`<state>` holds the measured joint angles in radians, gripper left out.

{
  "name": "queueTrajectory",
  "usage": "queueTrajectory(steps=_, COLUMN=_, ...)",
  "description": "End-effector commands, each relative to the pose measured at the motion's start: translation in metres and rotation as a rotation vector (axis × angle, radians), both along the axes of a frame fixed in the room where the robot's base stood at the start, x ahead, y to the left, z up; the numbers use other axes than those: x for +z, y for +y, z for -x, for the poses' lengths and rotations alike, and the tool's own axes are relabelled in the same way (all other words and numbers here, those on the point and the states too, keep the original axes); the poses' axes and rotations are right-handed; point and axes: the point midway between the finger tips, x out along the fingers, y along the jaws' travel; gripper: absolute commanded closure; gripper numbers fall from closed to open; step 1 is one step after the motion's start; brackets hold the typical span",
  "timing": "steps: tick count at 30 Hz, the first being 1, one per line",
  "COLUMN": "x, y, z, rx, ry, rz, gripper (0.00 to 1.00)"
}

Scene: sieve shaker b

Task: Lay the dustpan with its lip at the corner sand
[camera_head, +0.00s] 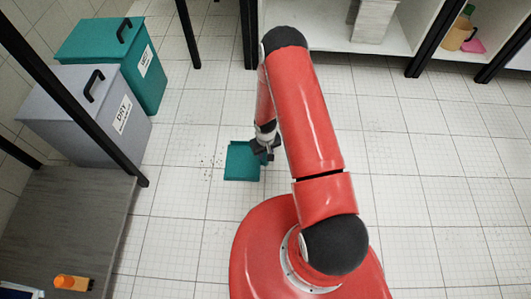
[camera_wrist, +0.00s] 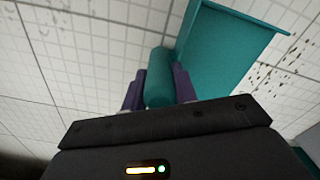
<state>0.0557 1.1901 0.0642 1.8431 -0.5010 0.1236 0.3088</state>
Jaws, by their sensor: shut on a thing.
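The teal dustpan (camera_head: 242,161) is at the floor, or just above it, left of my red arm in the head view. My gripper (camera_head: 264,150) is shut on its handle. In the wrist view the round teal handle (camera_wrist: 159,78) sits between the purple fingers of my gripper (camera_wrist: 158,88), and the pan (camera_wrist: 225,50) extends up and right. The dark sand grains (camera_head: 208,161) lie scattered on the tiles just left of the pan. They also show right of the pan in the wrist view (camera_wrist: 290,60). I cannot tell whether the pan's lip touches the floor.
A grey bin marked DRY (camera_head: 85,105) and a teal bin (camera_head: 115,55) stand at the left. A grey table (camera_head: 70,220) with an orange object (camera_head: 72,282) is at lower left. White shelving (camera_head: 390,45) lines the back. Floor at right is clear.

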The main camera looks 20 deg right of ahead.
Motion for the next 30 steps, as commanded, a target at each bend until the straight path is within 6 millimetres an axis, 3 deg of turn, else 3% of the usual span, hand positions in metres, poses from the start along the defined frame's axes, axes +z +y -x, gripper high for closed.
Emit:
queueTrajectory(steps=2, x=-0.003, y=0.000, z=0.000, rx=0.000, ry=0.000, rz=0.000, gripper=1.00)
queueTrajectory(steps=3, x=-0.004, y=0.000, z=0.000, rx=0.000, ry=0.000, rz=0.000, gripper=0.70)
queueTrajectory(steps=8, x=-0.002, y=0.000, z=0.000, rx=-0.001, ry=0.000, rz=0.000, gripper=0.50)
queueTrajectory(steps=20, x=0.007, y=0.000, z=-0.001, rx=-0.001, ry=-0.001, rz=0.000, gripper=0.50)
queueTrajectory(steps=30, x=0.077, y=0.000, z=-0.001, rx=-0.002, ry=-0.003, rz=0.000, gripper=0.50)
